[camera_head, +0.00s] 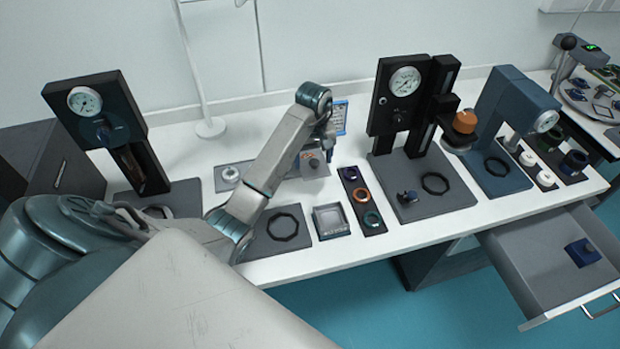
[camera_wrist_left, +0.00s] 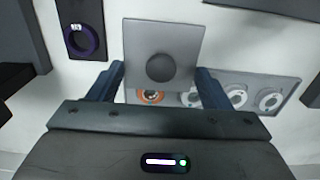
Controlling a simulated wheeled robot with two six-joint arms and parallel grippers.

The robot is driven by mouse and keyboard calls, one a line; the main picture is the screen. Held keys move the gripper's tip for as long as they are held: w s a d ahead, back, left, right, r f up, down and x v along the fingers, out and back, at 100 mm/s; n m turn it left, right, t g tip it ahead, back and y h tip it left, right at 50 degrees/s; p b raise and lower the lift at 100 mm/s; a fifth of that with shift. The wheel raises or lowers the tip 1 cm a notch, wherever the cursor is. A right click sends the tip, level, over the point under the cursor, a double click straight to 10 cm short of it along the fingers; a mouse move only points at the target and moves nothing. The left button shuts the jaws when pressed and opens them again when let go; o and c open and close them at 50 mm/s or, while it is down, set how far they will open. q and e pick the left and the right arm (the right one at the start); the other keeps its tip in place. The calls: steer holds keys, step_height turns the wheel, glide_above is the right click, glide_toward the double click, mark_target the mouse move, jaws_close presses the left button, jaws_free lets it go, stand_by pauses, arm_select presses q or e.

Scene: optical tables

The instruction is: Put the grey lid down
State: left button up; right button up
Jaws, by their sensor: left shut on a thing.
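The grey lid (camera_wrist_left: 160,35) is a flat square plate with a dark round knob in its middle, seen in the left wrist view. My left gripper (camera_wrist_left: 158,88) is shut on it, with a blue finger at either side. In the head view my left arm reaches over the white table, and the gripper (camera_head: 320,150) hangs over its middle. The lid is hard to make out there. In the wrist view a grey tray (camera_wrist_left: 291,80) with several round parts, one orange-ringed, lies beyond the lid and is partly hidden by it. My right gripper is not in view.
Gauge stands rise at left (camera_head: 130,110) and centre (camera_head: 385,120), with a blue press (camera_head: 505,105) at right. A small square tray (camera_head: 332,222) and a black ring mat (camera_head: 350,178) lie near the front edge. A drawer (camera_head: 535,275) stands open.

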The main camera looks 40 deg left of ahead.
mark_target(315, 163)
arm_select(q)
steer(key=shift+s+d+f+b, duration=0.3)
steer(key=shift+d+f+b, duration=0.1)
steer(key=shift+f+b, duration=0.25)
steer(key=shift+s+d+f+b, duration=0.25)
steer(key=shift+d+f+b, duration=0.1)
steer(key=shift+f+b, duration=0.2)
step_height(315, 163, down, 2)
steer(key=shift+w+f+b, duration=0.1)
steer(key=shift+b, duration=0.4)
steer(key=f, duration=0.1)
steer(key=f+b, duration=0.2)
steer(key=shift+w+a+f, duration=0.1)
steer(key=shift+a+f, duration=0.15)
steer(key=shift+f, duration=0.15)
steer(key=shift+r, duration=0.15)
steer(key=shift+f, duration=0.3)
steer(key=o, duration=1)
steer(key=shift+r, duration=0.1)
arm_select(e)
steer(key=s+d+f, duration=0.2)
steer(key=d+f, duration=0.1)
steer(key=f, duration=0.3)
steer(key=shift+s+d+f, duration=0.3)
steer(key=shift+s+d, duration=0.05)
arm_select(q)
steer(key=shift+r, duration=0.15)
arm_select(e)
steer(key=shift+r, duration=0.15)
